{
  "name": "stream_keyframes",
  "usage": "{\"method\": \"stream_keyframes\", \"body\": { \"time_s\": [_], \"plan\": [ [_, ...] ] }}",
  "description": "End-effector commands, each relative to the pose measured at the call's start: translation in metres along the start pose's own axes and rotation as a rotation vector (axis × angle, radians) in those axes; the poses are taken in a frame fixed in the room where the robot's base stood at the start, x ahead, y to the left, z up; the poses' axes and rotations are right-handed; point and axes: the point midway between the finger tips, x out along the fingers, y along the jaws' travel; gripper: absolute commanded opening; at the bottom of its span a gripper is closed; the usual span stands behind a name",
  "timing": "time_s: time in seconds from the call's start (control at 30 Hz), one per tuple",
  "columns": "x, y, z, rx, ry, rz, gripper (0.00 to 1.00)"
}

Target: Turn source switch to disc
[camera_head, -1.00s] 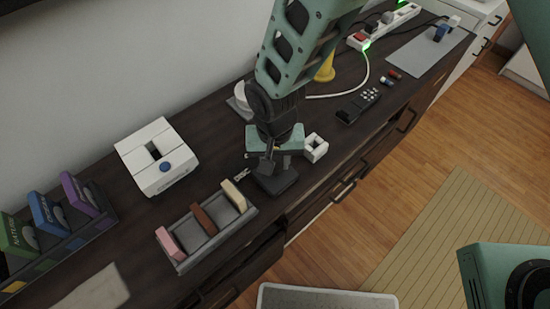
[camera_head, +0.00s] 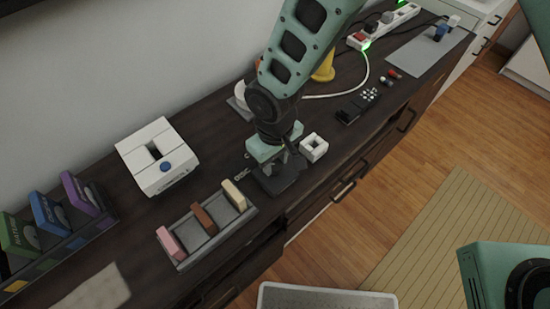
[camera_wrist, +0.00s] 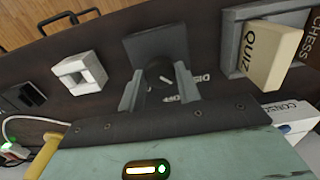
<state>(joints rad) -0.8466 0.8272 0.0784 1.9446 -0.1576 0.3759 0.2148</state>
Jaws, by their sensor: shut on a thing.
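The source switch (camera_head: 287,183) is a dark flat block on the dark cabinet top. In the wrist view, its dark base (camera_wrist: 152,46) carries a round black knob (camera_wrist: 160,73) with a short white pointer line. My gripper (camera_head: 276,161) is over the switch in the head view, covering the knob. In the wrist view, the two grey fingers of my gripper (camera_wrist: 159,88) are shut on the knob, one on each side. White lettering beside the switch reads DISC (camera_head: 242,174) in the head view; the lettering is partly hidden by a finger in the wrist view.
A white square ring (camera_head: 314,147) stands close right of the switch. A grey tray (camera_head: 247,213) with upright pink, brown and cream cartridges is to the left. A white console (camera_head: 150,178), black remote (camera_head: 350,110) and power strip (camera_head: 385,25) are farther off.

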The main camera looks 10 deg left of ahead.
Motion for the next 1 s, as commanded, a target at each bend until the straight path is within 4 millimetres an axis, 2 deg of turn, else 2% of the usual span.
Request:
{"method": "stream_keyframes", "body": {
  "time_s": [0.53, 0.57, 0.6, 0.63, 1.0],
  "plan": [
    [-0.0012, 0.0003, -0.0012, -0.028, 0.003, 0.000, 0.11],
    [-0.0012, 0.0003, -0.0012, -0.028, 0.003, 0.000, 0.39],
    [-0.0012, 0.0003, -0.0011, -0.027, 0.003, 0.000, 0.50],
    [-0.0011, 0.0003, -0.0010, -0.027, 0.003, 0.000, 0.55],
    [-0.0056, 0.0001, -0.0007, -0.026, 0.002, 0.000, 0.55]
  ]
}}
